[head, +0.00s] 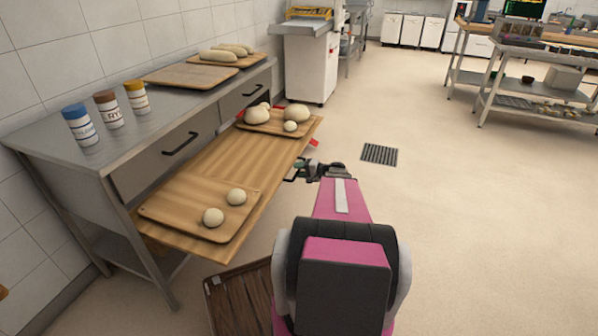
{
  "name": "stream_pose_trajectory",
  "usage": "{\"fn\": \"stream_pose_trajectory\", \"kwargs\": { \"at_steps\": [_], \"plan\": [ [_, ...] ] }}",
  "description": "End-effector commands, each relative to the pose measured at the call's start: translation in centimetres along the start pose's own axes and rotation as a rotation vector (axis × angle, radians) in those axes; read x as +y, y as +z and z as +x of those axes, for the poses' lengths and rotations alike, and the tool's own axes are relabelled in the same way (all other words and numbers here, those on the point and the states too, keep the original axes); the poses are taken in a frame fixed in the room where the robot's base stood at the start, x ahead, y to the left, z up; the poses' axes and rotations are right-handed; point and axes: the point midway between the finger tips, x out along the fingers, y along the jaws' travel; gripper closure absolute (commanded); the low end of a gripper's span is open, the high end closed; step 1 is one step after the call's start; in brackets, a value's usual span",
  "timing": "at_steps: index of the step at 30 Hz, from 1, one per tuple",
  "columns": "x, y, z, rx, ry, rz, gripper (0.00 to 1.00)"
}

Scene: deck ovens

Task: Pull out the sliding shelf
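The sliding shelf (262,168) is a striped wooden board below the drawers of a steel counter. It juts well out from the counter's front toward the right. A wooden tray (165,222) with two dough balls lies on its near end, and another tray (265,129) with several dough pieces lies on its far end. My gripper (292,174) is at the shelf's outer long edge, near its middle. The fingers are small and dark here; I cannot tell whether they touch the edge or are closed on it.
The steel counter (130,150) carries three labelled jars (109,109) and more trays (191,77). Its drawers have dark handles (180,144). A dark wooden slatted thing (240,303) is low beside my arm. A floor grate (379,155) lies right of the shelf; the floor there is clear.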

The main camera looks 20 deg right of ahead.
Motion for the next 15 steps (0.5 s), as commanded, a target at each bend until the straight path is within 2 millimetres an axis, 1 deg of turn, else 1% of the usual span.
{"fn": "stream_pose_trajectory", "kwargs": {
  "at_steps": [5, 12, 15],
  "plan": [
    [0.0, 0.0, -2.2, 0.003, 0.000, 0.000, 0.61],
    [0.0, 0.0, -6.6, 0.003, 0.000, 0.000, 0.61],
    [0.0, 0.1, -8.1, 0.002, 0.000, 0.001, 0.61]
  ]
}}
